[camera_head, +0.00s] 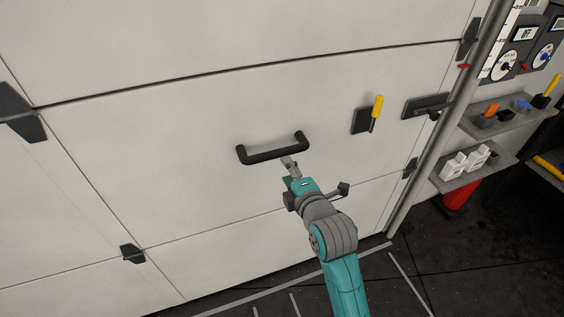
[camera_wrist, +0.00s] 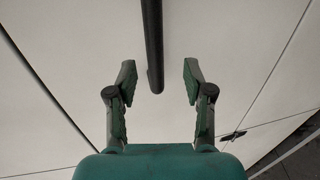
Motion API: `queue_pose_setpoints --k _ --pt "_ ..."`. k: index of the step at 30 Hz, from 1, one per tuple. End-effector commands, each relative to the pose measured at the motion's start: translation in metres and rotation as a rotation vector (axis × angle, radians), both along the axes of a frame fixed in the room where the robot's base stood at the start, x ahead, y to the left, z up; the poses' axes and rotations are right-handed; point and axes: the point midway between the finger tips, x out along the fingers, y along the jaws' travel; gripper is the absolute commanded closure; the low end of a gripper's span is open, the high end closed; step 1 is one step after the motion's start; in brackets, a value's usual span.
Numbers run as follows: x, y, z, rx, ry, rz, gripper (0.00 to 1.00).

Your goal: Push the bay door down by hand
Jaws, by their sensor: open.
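The white panelled bay door (camera_head: 190,195) fills most of the head view, with its bottom panels near the dark floor. A black bar handle (camera_head: 273,149) is fixed on its middle panel. My gripper (camera_head: 289,162) is at the right part of the handle, just below it in the head view. In the wrist view my gripper (camera_wrist: 158,82) is open, with its two fingers apart. The handle (camera_wrist: 152,45) shows between and beyond the fingertips, its end lying between them. I cannot tell whether either finger touches it.
A black latch (camera_head: 427,105) is near the grey vertical rail (camera_head: 447,130). Shelves with small items (camera_head: 470,160) and dial panels (camera_head: 520,60) stand at the right. Dark floor (camera_head: 465,260) lies at lower right.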

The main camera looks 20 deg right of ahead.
Motion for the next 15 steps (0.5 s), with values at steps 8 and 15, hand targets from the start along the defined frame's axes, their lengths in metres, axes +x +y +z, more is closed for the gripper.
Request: queue_pose_setpoints --k 8,15 --pt "-0.028 0.0 0.004 0.0 0.003 0.0 0.48" --pt "-0.031 0.0 0.006 0.0 0.002 0.0 0.48"
